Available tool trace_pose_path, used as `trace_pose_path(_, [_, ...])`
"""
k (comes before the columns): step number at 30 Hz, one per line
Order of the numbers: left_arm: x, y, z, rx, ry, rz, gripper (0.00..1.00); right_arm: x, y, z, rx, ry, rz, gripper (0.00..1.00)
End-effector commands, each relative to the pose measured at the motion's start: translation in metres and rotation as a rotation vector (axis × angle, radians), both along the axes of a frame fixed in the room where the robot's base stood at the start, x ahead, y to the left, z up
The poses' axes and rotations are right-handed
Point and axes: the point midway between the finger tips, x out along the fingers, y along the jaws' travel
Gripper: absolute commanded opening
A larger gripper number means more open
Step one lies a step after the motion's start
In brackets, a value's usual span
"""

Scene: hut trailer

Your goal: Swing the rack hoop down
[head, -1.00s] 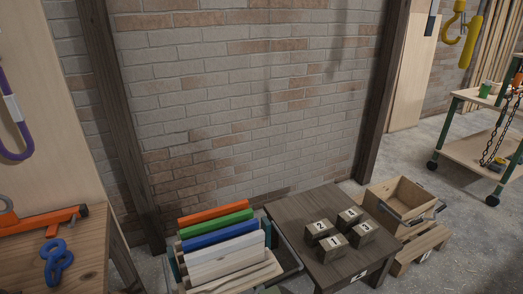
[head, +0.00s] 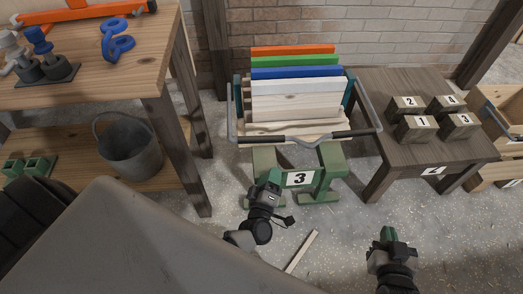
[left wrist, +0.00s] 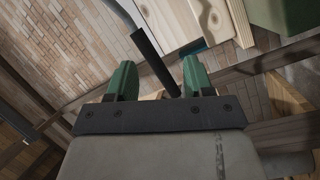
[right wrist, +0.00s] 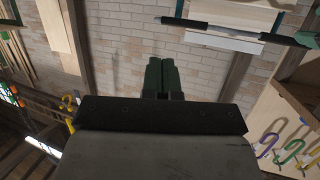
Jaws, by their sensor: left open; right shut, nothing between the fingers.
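The rack (head: 238,95) holds upright boards in orange, green, blue, white and bare wood. Its grey hoop, with black grips (head: 350,133), runs across the rack's front. It also shows at the top of the right wrist view (right wrist: 230,28). My left gripper (head: 272,183) is below the hoop in front of the green stand. In the left wrist view its green fingers (left wrist: 160,80) are open, and a black grip (left wrist: 155,60) runs between and beyond them; contact is unclear. My right gripper (head: 389,238) is shut and empty, lower right, apart from the hoop.
The green stand (head: 298,179) bears a "3" plate. A dark table (head: 385,150) with several numbered blocks stands close right. A wooden workbench (head: 130,80) stands left, with a bucket (head: 130,150) on its lower shelf. A wood strip (head: 302,250) lies on the floor between my grippers.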

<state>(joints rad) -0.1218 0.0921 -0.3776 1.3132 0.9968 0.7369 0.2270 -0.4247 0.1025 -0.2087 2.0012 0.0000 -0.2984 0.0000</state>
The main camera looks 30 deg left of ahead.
Motion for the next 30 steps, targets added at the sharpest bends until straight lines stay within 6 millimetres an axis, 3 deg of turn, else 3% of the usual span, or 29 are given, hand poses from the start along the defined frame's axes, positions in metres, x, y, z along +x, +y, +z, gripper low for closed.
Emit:
trace_pose_path(1, [0.007, 0.003, -0.006, -0.079, -0.076, 0.052, 0.52, 0.001, 0.001, 0.01, 0.019, -0.079, 0.002, 0.0])
trace_pose_path(6, [0.014, 0.017, 0.015, -0.305, -0.241, 0.2, 0.52, -0.01, 0.001, 0.077, 0.067, -0.27, 0.006, 0.0])
trace_pose_path(9, [0.013, 0.021, 0.021, -0.382, -0.287, 0.247, 0.52, -0.017, 0.0, 0.102, 0.083, -0.333, 0.007, 0.0])
trace_pose_path(17, [0.027, 0.033, 0.031, -0.42, -0.311, 0.273, 0.52, -0.021, 0.0, 0.124, 0.106, -0.419, 0.011, 0.0])
trace_pose_path(30, [0.091, 0.073, 0.045, -0.415, -0.309, 0.272, 0.52, -0.031, 0.005, 0.161, 0.193, -0.731, 0.027, 0.0])
